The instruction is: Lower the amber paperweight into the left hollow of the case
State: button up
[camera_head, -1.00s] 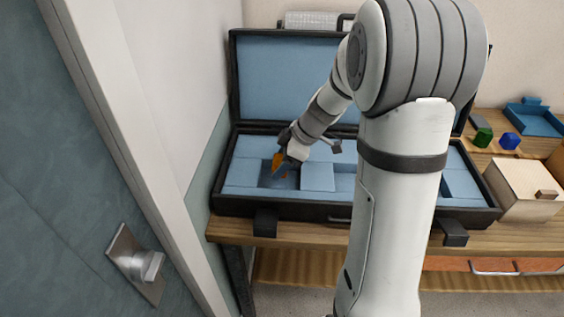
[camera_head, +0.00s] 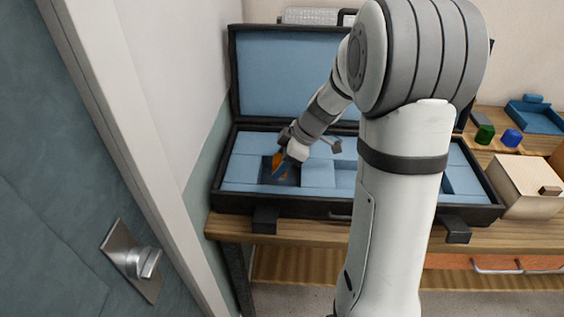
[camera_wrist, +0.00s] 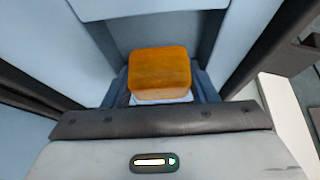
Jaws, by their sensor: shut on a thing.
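The amber paperweight (camera_wrist: 160,70) is an orange, round-edged block. It sits between the fingers of my gripper (camera_wrist: 161,88) in the wrist view. In the head view, the paperweight (camera_head: 276,162) is small and partly hidden by a blue finger of my gripper (camera_head: 280,167). My gripper is shut on it at the left hollow (camera_head: 291,180) of the case. The open black case (camera_head: 340,208) has a light blue lining. The paperweight's underside is hidden, so I cannot tell whether it touches the hollow's floor.
The raised lid (camera_head: 290,75) stands behind the hollows. A white wall and a door (camera_head: 60,190) are close on the left. A green block (camera_head: 485,134), a blue block (camera_head: 511,138), a blue tray (camera_head: 535,118) and a wooden box (camera_head: 528,185) are on the right.

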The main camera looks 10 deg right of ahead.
jog(key=shift+f+b, duration=1.7)
jog(key=shift+b, duration=0.3)
dwell(0.7)
jog(key=o, duration=1.2)
jog(key=shift+o, duration=0.2)
jog(key=v, duration=0.8)
jog(key=s+a+r+m+h, duration=0.1)
jog(key=s+m, duration=0.1)
jog(key=s, duration=0.1)
jog(key=s+a+r+m+h+p, duration=0.1)
jog(key=s+m, duration=0.1)
jog(key=s, duration=0.1)
jog(key=s+a+r+m+h+p, duration=0.1)
jog(key=s+m, duration=0.1)
jog(key=s, duration=0.2)
jog(key=shift+s+r, duration=0.1)
jog(key=shift+r, duration=0.2)
jog(key=s+m+h+p, duration=0.2)
jog(key=s+m, duration=0.6)
jog(key=s, duration=0.2)
jog(key=shift+r+t+h+p, duration=0.3)
jog(key=shift+r+t+h, duration=0.1)
jog(key=shift+r, duration=0.05)
